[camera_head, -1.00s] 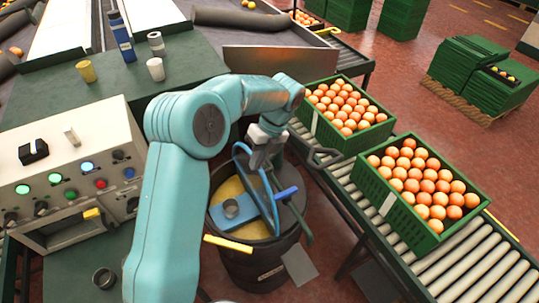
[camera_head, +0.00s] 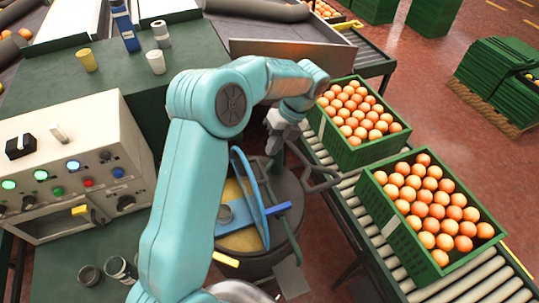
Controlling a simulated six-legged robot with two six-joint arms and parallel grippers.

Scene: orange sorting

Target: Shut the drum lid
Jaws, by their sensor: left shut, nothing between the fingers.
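The dark drum (camera_head: 262,262) stands below my left arm, at the side of the roller conveyor. Its top shows a yellowish inside at the left and a dark grey part at the right, with a blue bar across. A thin blue-rimmed disc (camera_head: 247,192), which looks like the lid, stands steeply tilted over the drum mouth, seen nearly edge-on. My left gripper (camera_head: 273,147) is shut and empty, just above and right of the disc's upper edge; whether they touch I cannot tell. My arm hides part of the drum's left side. My right gripper is not in view.
Two green crates of oranges (camera_head: 374,158) (camera_head: 412,235) sit on the roller conveyor (camera_head: 440,285) to the right. A control box (camera_head: 70,150) with buttons stands at the left. Cups and a blue bottle (camera_head: 126,32) stand on the green table (camera_head: 190,48) behind.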

